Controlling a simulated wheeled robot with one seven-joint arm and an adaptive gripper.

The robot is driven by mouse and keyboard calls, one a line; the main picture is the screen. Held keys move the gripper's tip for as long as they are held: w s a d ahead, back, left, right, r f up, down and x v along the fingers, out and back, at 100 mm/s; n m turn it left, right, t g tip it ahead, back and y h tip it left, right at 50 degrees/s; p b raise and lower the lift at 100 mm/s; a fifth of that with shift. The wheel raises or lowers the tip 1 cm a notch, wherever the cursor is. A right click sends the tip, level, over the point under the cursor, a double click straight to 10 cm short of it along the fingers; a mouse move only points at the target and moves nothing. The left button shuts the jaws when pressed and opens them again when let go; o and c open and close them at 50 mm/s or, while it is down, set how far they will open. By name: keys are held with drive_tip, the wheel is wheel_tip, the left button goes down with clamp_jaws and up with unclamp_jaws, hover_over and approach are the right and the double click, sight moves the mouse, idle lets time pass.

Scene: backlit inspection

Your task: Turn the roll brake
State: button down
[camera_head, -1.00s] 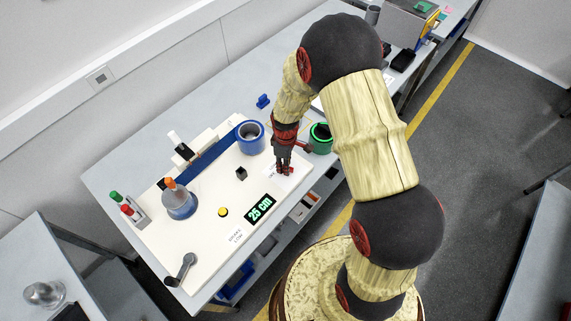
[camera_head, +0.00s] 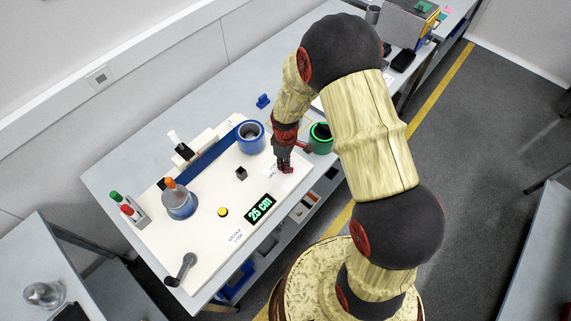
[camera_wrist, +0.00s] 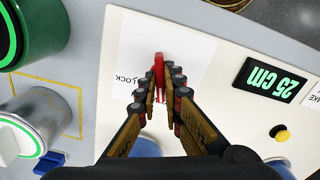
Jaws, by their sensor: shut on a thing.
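A small red lever (camera_wrist: 159,64) stands on the white panel beside a printed label (camera_wrist: 128,84) that reads LOCK, partly hidden. My gripper (camera_wrist: 160,88) has its fingers on both sides of the red lever and is shut on it. In the head view, my gripper (camera_head: 284,168) points down at the right edge of the panel (camera_head: 200,240), with a little red showing at its tips. I cannot tell the lever's full shape, as the fingers hide its lower part.
A green display (camera_head: 260,208) reads 25 cm, with a yellow button (camera_head: 223,211) beside it. A dark crank (camera_head: 183,268) is at the panel's near left.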

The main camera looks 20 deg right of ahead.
drive_tip(key=m, duration=0.4)
drive_tip(key=shift+b, duration=0.3)
drive_tip(key=m, duration=0.3)
drive_tip(key=shift+m, duration=0.3)
drive_tip(key=m, duration=0.4)
drive_tip(key=shift+m+b, duration=0.3)
drive_tip(key=shift+b, duration=0.05)
drive_tip(key=shift+m, duration=1.6)
drive_tip(key=c, duration=2)
unclamp_jaws()
drive_tip(key=shift+o, duration=0.4)
